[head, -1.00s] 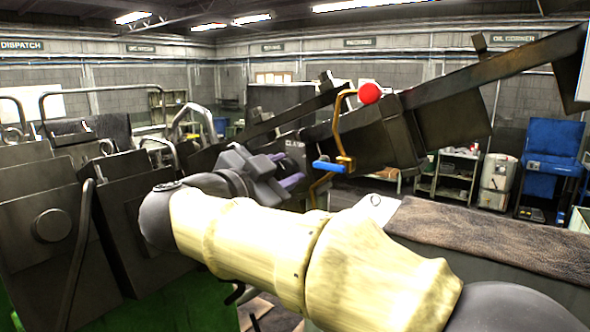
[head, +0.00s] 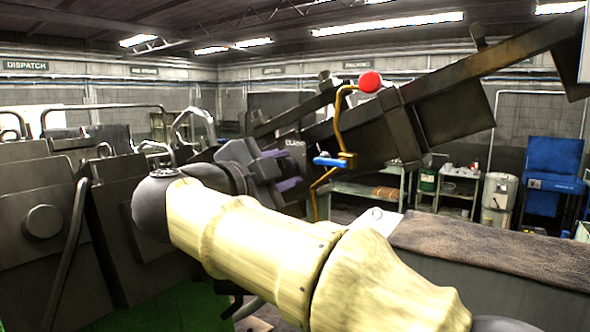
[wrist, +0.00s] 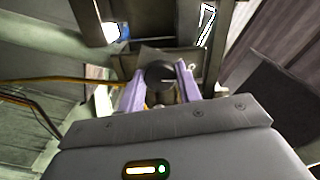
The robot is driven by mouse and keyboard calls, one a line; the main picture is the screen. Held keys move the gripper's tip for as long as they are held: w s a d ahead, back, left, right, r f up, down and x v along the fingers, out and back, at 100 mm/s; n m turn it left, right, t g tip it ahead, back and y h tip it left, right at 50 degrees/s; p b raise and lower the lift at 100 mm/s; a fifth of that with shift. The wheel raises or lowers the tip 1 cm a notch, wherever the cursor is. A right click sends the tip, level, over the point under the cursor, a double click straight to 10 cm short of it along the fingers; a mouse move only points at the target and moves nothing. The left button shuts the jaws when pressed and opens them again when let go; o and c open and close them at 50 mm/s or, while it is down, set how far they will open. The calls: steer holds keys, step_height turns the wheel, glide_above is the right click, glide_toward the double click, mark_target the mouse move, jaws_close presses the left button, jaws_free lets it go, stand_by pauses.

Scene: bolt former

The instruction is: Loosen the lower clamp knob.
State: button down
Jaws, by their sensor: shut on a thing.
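A dark round clamp knob (wrist: 160,73) sits between the two purple fingertips of my gripper (wrist: 159,80) in the wrist view. My gripper is shut on it, with one finger at each side. In the head view my gripper (head: 284,169) reaches the machine just below a small plate marked with a partly hidden label (head: 294,143). The knob is hidden there behind my gripper and machine parts, so its turn cannot be read.
A bent orange rod with a red ball (head: 370,82) and a blue handle (head: 329,162) stands just right of my gripper. A dark sloping beam (head: 470,60) rises to the right. A bench with a brown mat (head: 490,245) lies at right.

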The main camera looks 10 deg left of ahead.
steer(key=shift+f, duration=0.1)
steer(key=shift+f+m+b, duration=0.1)
steer(key=shift+m+b, duration=0.6)
steer(key=shift+b, duration=0.15)
steer(key=m+b, duration=0.2)
steer(key=m, duration=0.1)
steer(key=shift+b, duration=0.35)
steer(key=shift+r+m, duration=0.2)
steer(key=shift+m, duration=0.4)
steer(key=c, duration=0.8)
jaws_free()
steer(key=shift+w, duration=0.1)
steer(key=shift+c, duration=0.2)
